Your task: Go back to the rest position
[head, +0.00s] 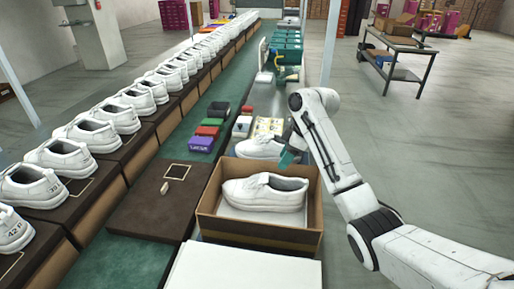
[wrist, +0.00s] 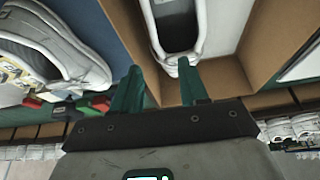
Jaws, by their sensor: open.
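My gripper (head: 290,157) is at the far edge of an open cardboard box, at the end of my white arm. In the wrist view its two green fingers (wrist: 158,90) stand apart with nothing between them. A white shoe (head: 265,192) lies in the cardboard box (head: 212,210). In the wrist view the heel of this shoe (wrist: 187,52) is just beyond the fingertips. Whether a finger touches it I cannot tell. A second white shoe (head: 259,147) lies behind the box, to the left of my gripper.
A long row of white shoes (head: 92,133) stands on the left. Small coloured boxes (head: 208,131) lie on the green bench behind the cardboard box. A white lid or box (head: 240,269) is in front. A dark cart (head: 398,60) stands at the back right; the floor on the right is clear.

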